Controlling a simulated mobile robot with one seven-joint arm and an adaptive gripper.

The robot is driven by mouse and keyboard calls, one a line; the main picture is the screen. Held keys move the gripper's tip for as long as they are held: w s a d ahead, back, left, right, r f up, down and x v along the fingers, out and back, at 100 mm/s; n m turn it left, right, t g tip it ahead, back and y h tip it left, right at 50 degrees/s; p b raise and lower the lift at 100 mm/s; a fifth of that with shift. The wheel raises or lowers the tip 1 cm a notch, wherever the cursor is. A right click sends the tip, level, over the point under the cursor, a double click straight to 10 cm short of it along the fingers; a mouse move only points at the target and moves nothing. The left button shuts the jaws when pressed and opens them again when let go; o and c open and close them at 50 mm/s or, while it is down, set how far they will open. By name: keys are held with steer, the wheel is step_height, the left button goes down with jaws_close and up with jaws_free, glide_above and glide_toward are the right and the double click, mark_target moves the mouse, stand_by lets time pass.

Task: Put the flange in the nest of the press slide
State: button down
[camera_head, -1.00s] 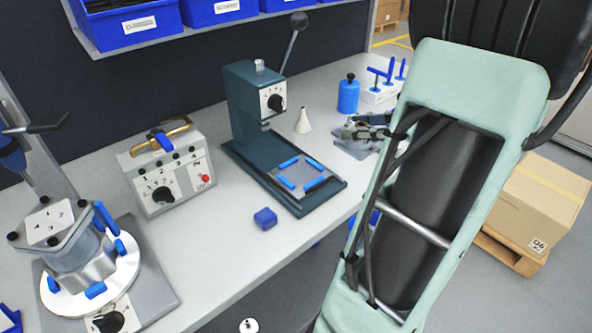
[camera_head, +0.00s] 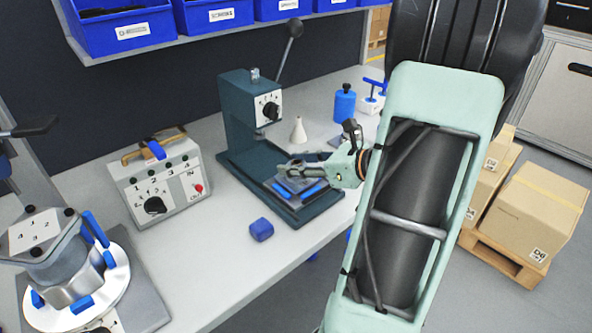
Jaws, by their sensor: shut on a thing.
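The press (camera_head: 245,115) is a dark green machine with a lever, standing on the bench. Its slide (camera_head: 318,208) reaches toward the bench's front edge and carries a grey nest plate framed by blue strips (camera_head: 312,190). My gripper (camera_head: 284,172) comes in from the right and is just above the nest, its fingers pointing left. It is shut on the flange, a small grey piece that I cannot tell clearly from the fingers and the plate. The gripper hides the far part of the nest. I cannot tell whether the flange touches the nest.
A blue block (camera_head: 261,229) lies left of the slide. A white cone (camera_head: 298,131) and a blue bottle (camera_head: 344,103) stand behind the gripper. A control box (camera_head: 158,180) and a clamped round fixture (camera_head: 70,285) are at left.

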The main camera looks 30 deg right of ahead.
steer(key=shift+f, duration=0.5)
steer(key=shift+f, duration=0.1)
steer(key=shift+f, duration=0.15)
steer(key=c, duration=1.4)
jaws_free()
steer(key=shift+o, duration=0.2)
steer(key=shift+r, duration=0.25)
steer(key=shift+s+d+r, duration=0.15)
steer(key=shift+s+d, duration=0.05)
steer(key=shift+s, duration=0.1)
steer(key=p+v, duration=0.1)
steer(key=v, duration=1)
steer(key=shift+s, duration=0.2)
